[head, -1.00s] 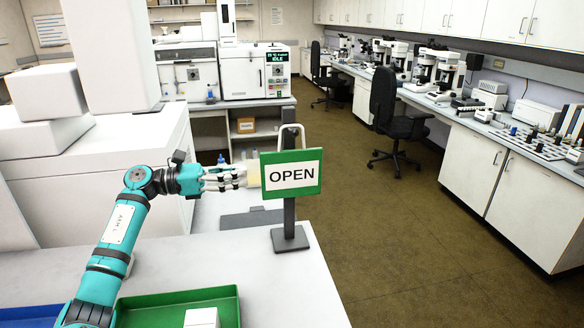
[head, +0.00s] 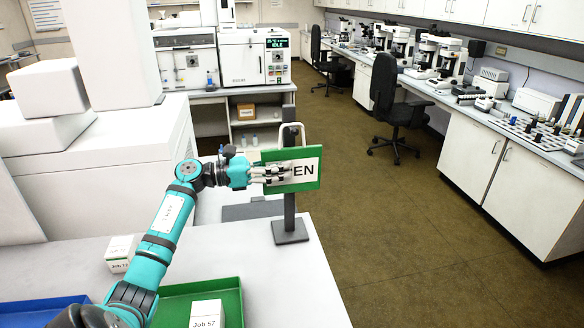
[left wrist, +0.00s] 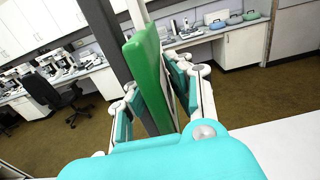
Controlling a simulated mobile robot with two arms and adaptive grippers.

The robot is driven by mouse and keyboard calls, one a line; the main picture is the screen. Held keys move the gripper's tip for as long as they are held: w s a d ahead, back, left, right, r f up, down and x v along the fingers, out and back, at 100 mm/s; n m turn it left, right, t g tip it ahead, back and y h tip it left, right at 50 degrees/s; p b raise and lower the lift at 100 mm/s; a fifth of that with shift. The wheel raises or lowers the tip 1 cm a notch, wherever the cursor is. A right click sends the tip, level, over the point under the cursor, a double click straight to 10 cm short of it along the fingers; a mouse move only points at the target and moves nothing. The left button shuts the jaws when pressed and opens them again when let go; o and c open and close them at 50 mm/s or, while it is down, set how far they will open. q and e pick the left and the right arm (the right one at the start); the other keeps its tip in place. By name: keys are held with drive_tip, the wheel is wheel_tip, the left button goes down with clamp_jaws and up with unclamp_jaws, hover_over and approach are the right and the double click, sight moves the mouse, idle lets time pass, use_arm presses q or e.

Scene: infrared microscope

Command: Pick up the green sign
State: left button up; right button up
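The green sign (head: 309,173) is a green board with a white panel, mounted on a dark post with a square base (head: 290,231). In the left wrist view the sign (left wrist: 147,75) is seen edge-on between the spread fingers of the left gripper (left wrist: 155,105), one side on each face. The left gripper looks open around the sign; firm contact cannot be made out. My right gripper is not in view.
A green tray (head: 236,290) holds a white box (head: 207,314) on the near table, and a blue tray (head: 40,308) is at left. Another white box (head: 120,252) stands behind my arm. A white instrument (head: 95,145) stands left. Floor is clear at right.

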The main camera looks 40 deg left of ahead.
use_arm(q)
drive_tip(key=shift+c, duration=0.4)
clamp_jaws()
drive_tip(key=shift+r, duration=0.15)
drive_tip(key=shift+r, duration=0.3)
drive_tip(key=s+d+r+p, duration=0.2)
drive_tip(key=s+d, duration=0.9)
drive_tip(key=d, duration=0.3)
drive_tip(key=shift+s+r, duration=0.2)
drive_tip(key=shift+r, duration=0.1)
